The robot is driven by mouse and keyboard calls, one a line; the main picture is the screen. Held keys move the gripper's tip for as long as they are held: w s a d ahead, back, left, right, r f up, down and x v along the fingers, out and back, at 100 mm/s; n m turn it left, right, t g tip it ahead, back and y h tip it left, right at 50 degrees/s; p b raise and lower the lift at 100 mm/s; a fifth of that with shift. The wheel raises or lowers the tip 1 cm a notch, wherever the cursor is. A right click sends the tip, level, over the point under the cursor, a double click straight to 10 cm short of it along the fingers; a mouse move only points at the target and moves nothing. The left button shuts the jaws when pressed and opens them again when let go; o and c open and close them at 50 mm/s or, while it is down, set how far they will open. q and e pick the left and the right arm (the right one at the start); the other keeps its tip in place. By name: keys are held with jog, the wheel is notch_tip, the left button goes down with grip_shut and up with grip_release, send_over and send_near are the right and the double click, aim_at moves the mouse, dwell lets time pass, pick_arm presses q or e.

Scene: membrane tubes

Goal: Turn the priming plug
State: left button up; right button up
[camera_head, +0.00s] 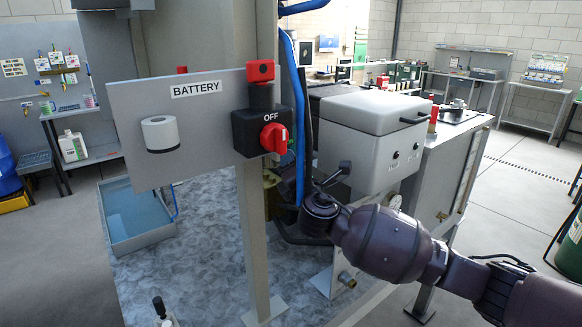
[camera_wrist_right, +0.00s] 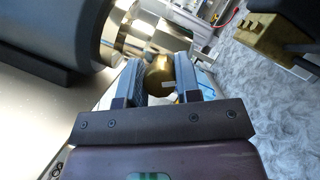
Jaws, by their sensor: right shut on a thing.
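The priming plug appears to be the rounded brass piece (camera_wrist_right: 158,74) in the right wrist view, with a small pale mark on it. My right gripper (camera_wrist_right: 160,66) is shut on it, one finger along each side. In the head view my right arm reaches in from the lower right, and the gripper (camera_head: 292,228) is beside the blue hose, behind the panel post. The plug itself is hidden there. A brass-coloured body (camera_head: 271,196) shows partly behind the post. My left gripper is not in view.
A panel marked BATTERY (camera_head: 195,115) with a red OFF switch (camera_head: 274,137) stands in front on a post (camera_head: 254,250). A blue hose (camera_head: 297,110) runs down close by my gripper. A grey-white box (camera_head: 365,130) stands to the right, and a blue tray (camera_head: 135,215) lies left.

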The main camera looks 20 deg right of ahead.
jog(key=shift+n, duration=0.7)
jog(key=shift+y, duration=0.3)
jog(key=o, duration=0.7)
jog(key=shift+o, duration=1.1)
jog(key=shift+t, duration=0.3)
jog(key=b+v, duration=0.1)
jog(key=v, duration=0.9)
jog(key=shift+s, duration=0.45)
